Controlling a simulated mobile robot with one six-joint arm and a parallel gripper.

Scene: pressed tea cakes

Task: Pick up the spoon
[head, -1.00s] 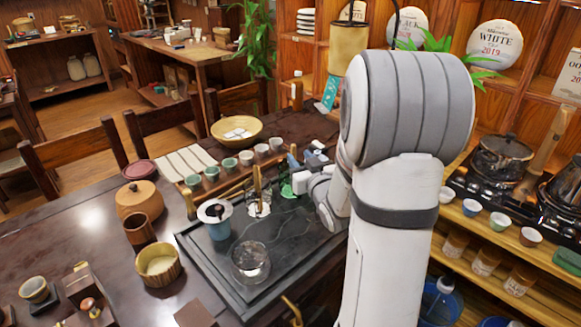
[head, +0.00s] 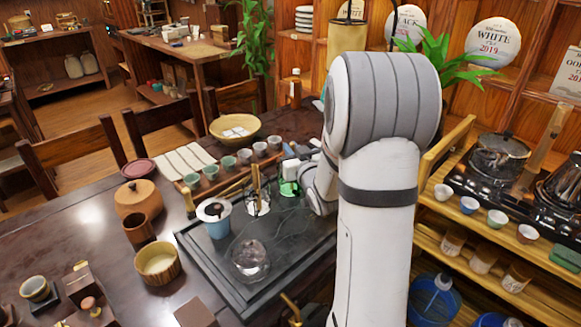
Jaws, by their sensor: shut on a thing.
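My gripper (head: 284,169) is at the far side of the dark tea tray (head: 292,232), partly hidden by my own wrist. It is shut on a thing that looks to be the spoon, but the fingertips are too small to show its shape. Thin upright wooden tools (head: 256,180) stand in a clear holder (head: 258,205) just left of the gripper. I cannot make out a separate spoon elsewhere. A green glass piece (head: 289,188) sits just below the gripper.
A blue cup with a white strainer (head: 215,215) and a clear glass bowl (head: 250,262) stand on the tray. A row of small cups (head: 228,164) lies behind. A wooden bowl (head: 158,263) is to the left. Stove shelves (head: 485,215) are at right.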

